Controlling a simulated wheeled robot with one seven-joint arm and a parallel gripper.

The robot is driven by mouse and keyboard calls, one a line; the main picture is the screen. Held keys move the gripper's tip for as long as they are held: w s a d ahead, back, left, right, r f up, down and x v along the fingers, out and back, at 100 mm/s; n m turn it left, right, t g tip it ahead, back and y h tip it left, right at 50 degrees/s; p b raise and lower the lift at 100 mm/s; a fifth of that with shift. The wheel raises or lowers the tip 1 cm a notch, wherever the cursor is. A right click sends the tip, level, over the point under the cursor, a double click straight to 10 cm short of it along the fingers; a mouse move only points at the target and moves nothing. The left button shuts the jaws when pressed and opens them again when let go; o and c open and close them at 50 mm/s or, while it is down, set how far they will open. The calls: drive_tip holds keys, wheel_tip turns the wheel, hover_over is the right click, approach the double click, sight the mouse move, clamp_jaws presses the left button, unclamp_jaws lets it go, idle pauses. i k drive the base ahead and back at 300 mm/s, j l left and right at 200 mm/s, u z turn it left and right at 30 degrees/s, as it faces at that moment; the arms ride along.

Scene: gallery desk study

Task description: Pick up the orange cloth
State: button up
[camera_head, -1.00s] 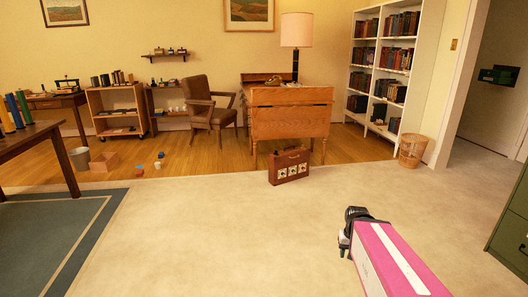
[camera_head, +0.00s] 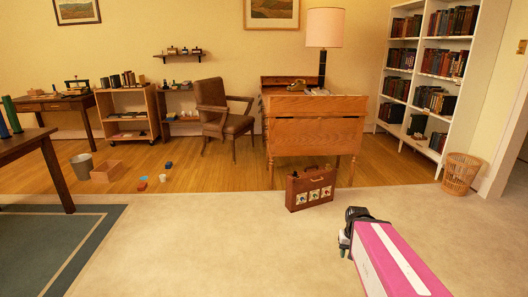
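I cannot make out an orange cloth anywhere in this view. A small tan-brown item (camera_head: 297,85) lies on top of the wooden desk (camera_head: 318,134), too small to identify. My gripper (camera_head: 346,240) is at the lower right, at the end of my pink and white arm, above the pale carpet. Its fingers are small and dark here, and I cannot tell whether they are open. The desk is well ahead of it.
A brown case (camera_head: 310,188) stands on the carpet in front of the desk. An armchair (camera_head: 222,112), bookcase (camera_head: 381,87) and wicker basket (camera_head: 460,174) stand around. An open box (camera_head: 107,170), grey bin (camera_head: 82,166) and small blocks are on the wood floor. The front carpet is clear.

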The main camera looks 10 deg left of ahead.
sight(143, 186)
drive_tip(key=i+j, duration=0.2)
drive_tip(key=i, duration=0.25)
drive_tip(key=i+j+u, duration=0.1)
drive_tip(key=i, duration=0.3)
drive_tip(key=i+j, duration=0.25)
drive_tip(key=i, duration=0.2)
drive_tip(key=i+j+u, duration=0.1)
drive_tip(key=i, duration=0.3)
drive_tip(key=i+j, duration=0.2)
drive_tip(key=j, duration=0.25)
drive_tip(key=i+j+u, duration=0.1)
drive_tip(key=j, duration=0.35)
drive_tip(key=i+j, duration=0.3)
drive_tip(key=i+j+u, duration=0.1)
drive_tip(key=j, duration=0.45)
drive_tip(key=i+j, duration=0.3)
drive_tip(key=i+j+u, duration=0.1)
drive_tip(key=i+j, duration=0.15)
drive_tip(key=j, duration=0.3)
drive_tip(key=i+j, duration=0.1)
drive_tip(key=j, duration=0.25)
drive_tip(key=i+j, duration=0.1)
drive_tip(key=j, duration=0.2)
drive_tip(key=i+j+u, duration=0.1)
drive_tip(key=j, duration=0.25)
